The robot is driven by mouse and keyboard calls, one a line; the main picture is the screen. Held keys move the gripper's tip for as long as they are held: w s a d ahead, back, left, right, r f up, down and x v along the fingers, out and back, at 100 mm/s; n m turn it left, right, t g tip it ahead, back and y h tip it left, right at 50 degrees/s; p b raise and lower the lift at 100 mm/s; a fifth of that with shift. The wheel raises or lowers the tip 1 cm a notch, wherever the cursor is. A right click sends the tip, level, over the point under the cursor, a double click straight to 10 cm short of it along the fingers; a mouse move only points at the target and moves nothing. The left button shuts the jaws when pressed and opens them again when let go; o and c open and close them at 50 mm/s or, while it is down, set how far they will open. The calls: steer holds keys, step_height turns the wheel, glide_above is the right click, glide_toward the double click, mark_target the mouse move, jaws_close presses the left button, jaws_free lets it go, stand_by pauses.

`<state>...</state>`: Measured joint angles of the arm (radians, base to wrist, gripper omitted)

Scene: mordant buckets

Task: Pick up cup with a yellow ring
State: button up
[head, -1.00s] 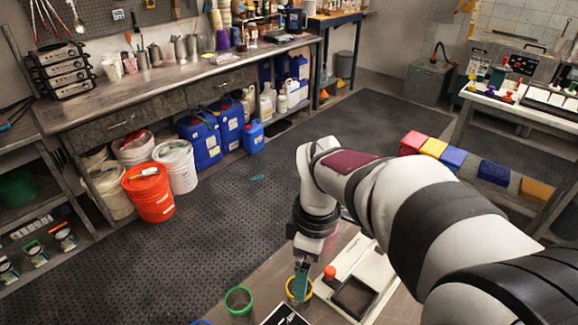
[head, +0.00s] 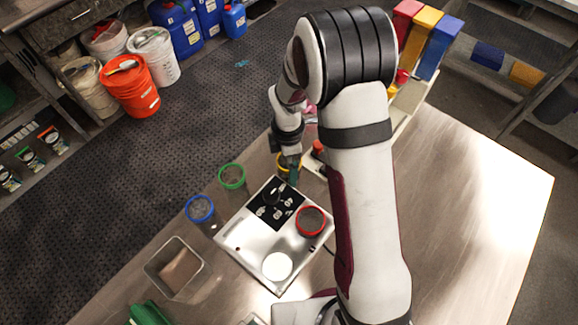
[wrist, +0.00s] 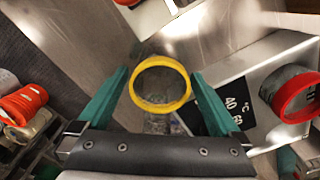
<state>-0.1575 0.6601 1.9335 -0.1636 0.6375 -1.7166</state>
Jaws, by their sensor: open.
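The cup with a yellow ring (wrist: 160,104) is clear-walled and stands on the metal table. In the wrist view it sits between the two teal fingers of my gripper (wrist: 160,75), which is open, with a finger on each side. In the head view only part of the yellow ring (head: 281,163) shows, because my gripper (head: 290,170) is in front of it. I cannot tell whether either finger touches the cup.
A green-ringed cup (head: 232,176) and a blue-ringed cup (head: 199,209) stand to the left. A red-ringed cup (head: 311,221) is on the silver plate device (head: 240,240). A metal tin (head: 158,270) stands at front left. The table's right side (head: 470,200) is clear.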

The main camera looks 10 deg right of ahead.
steer(key=c, duration=1.4)
